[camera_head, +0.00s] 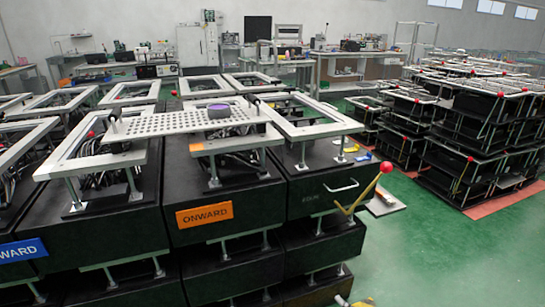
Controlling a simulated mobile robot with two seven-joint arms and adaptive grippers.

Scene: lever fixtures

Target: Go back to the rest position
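Neither of my grippers shows in the head view. A lever with a red ball knob (386,167) and a yellowish rod stands out at the front right corner of the near black fixture block (325,180). The rod leans up to the right. A perforated metal plate (165,124) with a dark upright grip at each end lies across the frames on top of the blocks. A dark purple round piece (219,111) sits on the plate. Other levers are partly hidden among the frames.
An orange sign (204,214) and a blue sign (23,250) are on the block fronts. Another stack of black fixtures (470,115) stands at the right. Green floor (440,250) is open at the lower right. Workbenches line the back wall.

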